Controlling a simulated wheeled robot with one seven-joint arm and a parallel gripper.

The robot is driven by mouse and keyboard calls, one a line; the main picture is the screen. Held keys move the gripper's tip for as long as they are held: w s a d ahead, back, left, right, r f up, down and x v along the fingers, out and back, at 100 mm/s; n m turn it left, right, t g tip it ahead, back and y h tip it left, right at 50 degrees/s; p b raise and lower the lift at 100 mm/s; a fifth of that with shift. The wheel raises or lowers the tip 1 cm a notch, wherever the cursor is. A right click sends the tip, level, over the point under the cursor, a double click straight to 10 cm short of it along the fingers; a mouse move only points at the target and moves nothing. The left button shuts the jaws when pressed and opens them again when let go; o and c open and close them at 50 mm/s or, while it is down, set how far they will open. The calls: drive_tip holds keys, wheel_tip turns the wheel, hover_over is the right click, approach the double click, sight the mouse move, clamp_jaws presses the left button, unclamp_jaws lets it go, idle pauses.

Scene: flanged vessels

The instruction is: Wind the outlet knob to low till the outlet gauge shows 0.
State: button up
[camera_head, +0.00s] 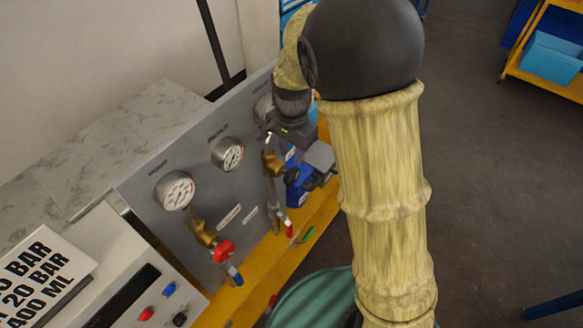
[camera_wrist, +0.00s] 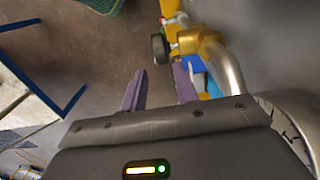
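In the wrist view a dark round knob (camera_wrist: 160,48) sticks out from a brass fitting (camera_wrist: 207,52) joined to a metal pipe. My gripper (camera_wrist: 159,68) is open, its two purple fingers apart. The knob lies just beyond the fingertips, in line with the gap; I cannot tell whether they touch. A gauge (camera_wrist: 283,132) shows only in part. In the head view a black knob (camera_head: 291,176) is beside a brass fitting (camera_head: 271,162) on the grey panel (camera_head: 190,237). The middle gauge (camera_head: 229,153) and left gauge (camera_head: 176,190) are visible; their labels and readings are too small to read.
A red knob (camera_head: 223,250) and a blue handle (camera_head: 235,276) are at the panel's lower left. A third gauge (camera_head: 263,108) is partly hidden by my arm. A yellow ledge (camera_head: 262,262) runs below the panel. The floor (camera_head: 480,190) at right is mostly clear.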

sight(291, 170)
wheel_tip(291, 170, down, 8)
drive_tip(key=shift+f+p, duration=0.2)
drive_tip(key=shift+p, duration=0.7)
clamp_jaws()
